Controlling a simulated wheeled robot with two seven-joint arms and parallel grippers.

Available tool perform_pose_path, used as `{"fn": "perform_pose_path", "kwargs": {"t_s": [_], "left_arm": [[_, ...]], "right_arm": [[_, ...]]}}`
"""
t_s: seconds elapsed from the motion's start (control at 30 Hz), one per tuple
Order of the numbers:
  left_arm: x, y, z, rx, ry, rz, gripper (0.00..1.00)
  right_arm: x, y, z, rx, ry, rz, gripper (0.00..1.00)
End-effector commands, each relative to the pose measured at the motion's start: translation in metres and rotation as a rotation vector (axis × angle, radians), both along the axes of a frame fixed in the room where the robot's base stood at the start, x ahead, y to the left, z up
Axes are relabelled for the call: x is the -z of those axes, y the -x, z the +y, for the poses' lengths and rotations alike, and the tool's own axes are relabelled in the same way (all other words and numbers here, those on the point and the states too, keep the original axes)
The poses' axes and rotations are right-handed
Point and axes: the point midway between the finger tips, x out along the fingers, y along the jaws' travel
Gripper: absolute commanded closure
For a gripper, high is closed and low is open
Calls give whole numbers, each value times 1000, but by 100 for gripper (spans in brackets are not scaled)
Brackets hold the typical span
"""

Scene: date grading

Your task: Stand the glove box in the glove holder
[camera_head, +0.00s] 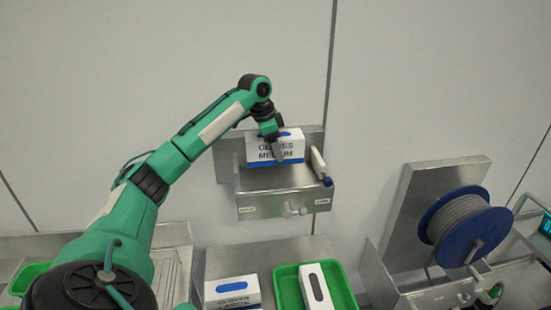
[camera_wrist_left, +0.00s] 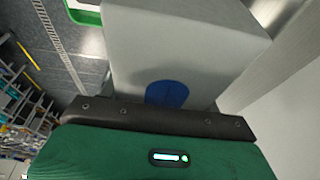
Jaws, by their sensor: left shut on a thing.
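The glove box (camera_head: 262,152), white with a blue base band and the words GLOVES MEDIUM, is upright at the metal wall holder (camera_head: 262,206). It is in front of the holder's back plate and over its shelf; I cannot tell if its base touches. My left gripper (camera_head: 276,148) is shut on the box from above, one finger across its front. In the left wrist view the box (camera_wrist_left: 185,50) fills the upper middle, with a blue oval on it, against the dark gripper edge (camera_wrist_left: 150,118). My right gripper is not in view.
A white item with a blue end (camera_head: 320,165) stands at the shelf's right side. Below are another white box (camera_head: 232,292) and a green tray (camera_head: 346,287) holding a white box (camera_head: 315,288). A blue reel (camera_head: 468,228) stands at right.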

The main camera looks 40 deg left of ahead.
Motion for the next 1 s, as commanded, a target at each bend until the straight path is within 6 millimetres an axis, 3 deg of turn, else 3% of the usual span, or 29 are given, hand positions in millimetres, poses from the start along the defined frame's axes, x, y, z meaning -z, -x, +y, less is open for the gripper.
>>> {"fn": "perform_pose_path", "kwargs": {"t_s": [0.5,0.9,0.93,1.0], "left_arm": [[51,0,0,0,1,1,69],[59,0,0,0,1,-1,69],[60,0,0,0,1,-1,31],[59,0,0,0,0,0,17]], "right_arm": [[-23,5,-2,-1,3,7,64],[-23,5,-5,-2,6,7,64],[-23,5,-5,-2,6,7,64],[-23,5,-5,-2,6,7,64]]}}
